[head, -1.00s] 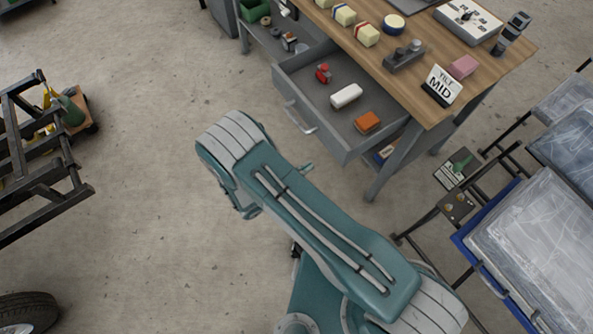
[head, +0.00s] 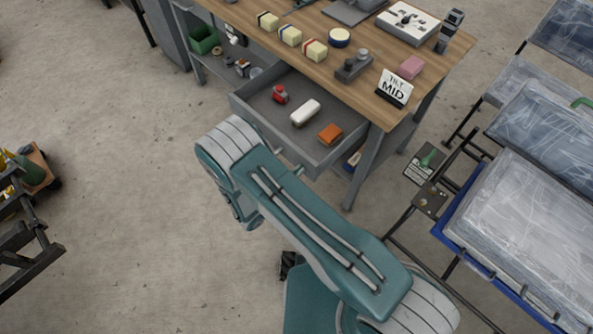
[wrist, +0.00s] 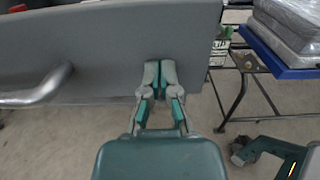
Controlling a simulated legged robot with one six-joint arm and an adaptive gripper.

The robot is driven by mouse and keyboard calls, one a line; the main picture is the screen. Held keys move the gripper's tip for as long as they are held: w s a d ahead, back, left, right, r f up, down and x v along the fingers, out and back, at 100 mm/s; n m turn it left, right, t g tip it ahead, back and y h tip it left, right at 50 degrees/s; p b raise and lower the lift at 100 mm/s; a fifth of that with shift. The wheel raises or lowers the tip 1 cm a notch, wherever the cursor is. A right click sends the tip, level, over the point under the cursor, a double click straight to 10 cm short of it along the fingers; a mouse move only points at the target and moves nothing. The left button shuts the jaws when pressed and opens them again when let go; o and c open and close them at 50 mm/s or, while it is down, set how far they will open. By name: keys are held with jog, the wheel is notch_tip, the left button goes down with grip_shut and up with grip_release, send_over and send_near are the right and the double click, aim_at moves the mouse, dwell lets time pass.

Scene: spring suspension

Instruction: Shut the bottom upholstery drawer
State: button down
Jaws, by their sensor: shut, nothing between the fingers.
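A grey drawer (head: 262,84) stands pulled out under the wooden workbench in the head view. It holds a red item (head: 280,94), a white block (head: 305,112) and an orange block (head: 330,134). I cannot tell whether other drawers lie hidden below it. In the wrist view its flat grey front (wrist: 110,45) fills the upper left, with a bar handle (wrist: 35,90) at the left. My gripper (wrist: 160,68) is shut and empty, its fingertips over the right part of the front, near its lower edge. Contact cannot be told. In the head view my arm hides the gripper.
The workbench top (head: 365,98) carries several blocks and a "TILT MID" sign (head: 395,87). Carts with wrapped cushions (head: 530,220) stand at the right. A dark metal frame (head: 30,245) is at the left. Bare floor (head: 130,200) lies between the frame and the bench.

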aim_at(323, 154)
jog(key=x, duration=2.5)
jog(key=shift+d+f, duration=0.1)
jog(key=shift+d, duration=0.05)
jog(key=shift+w, duration=0.2)
jog(key=shift+d, duration=0.1)
jog(key=shift+s+a, duration=0.15)
jog(key=shift+a, duration=0.1)
jog(key=v, duration=1.3)
jog(key=shift+a, duration=0.2)
jog(key=shift+s+a, duration=0.1)
jog(key=shift+s, duration=0.25)
